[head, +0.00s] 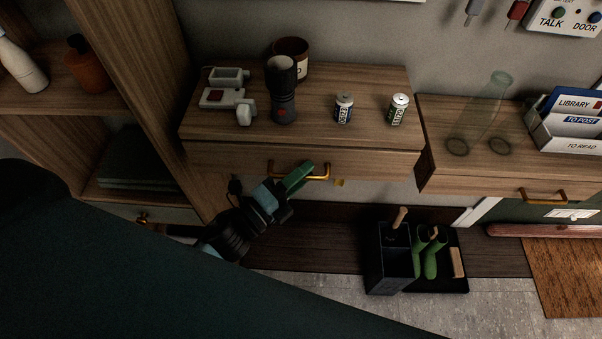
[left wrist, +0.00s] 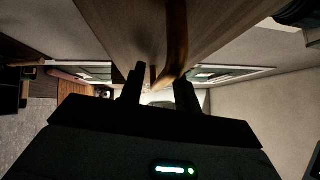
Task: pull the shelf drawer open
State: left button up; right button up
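The wooden shelf drawer (head: 225,162) is under the middle shelf top, with a brass bar handle (head: 326,176) on its front. I see no clear gap between its front and the shelf. My left gripper (head: 297,179) comes from below left and is at the left part of the handle. In the left wrist view its two dark fingers (left wrist: 158,92) stand apart, with the brass handle (left wrist: 177,40) showing between them, nearer the right finger. Whether they touch it, I cannot tell. My right gripper is not in view.
A flashlight (head: 284,95), a brown mug (head: 291,55), a grey-white device (head: 226,95) and two cans (head: 344,108) stand on the shelf top. A black caddy (head: 388,262) with tools is on the floor below right. Another drawer handle (head: 543,195) is to the right.

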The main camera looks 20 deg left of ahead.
pick_arm(q)
grip_shut()
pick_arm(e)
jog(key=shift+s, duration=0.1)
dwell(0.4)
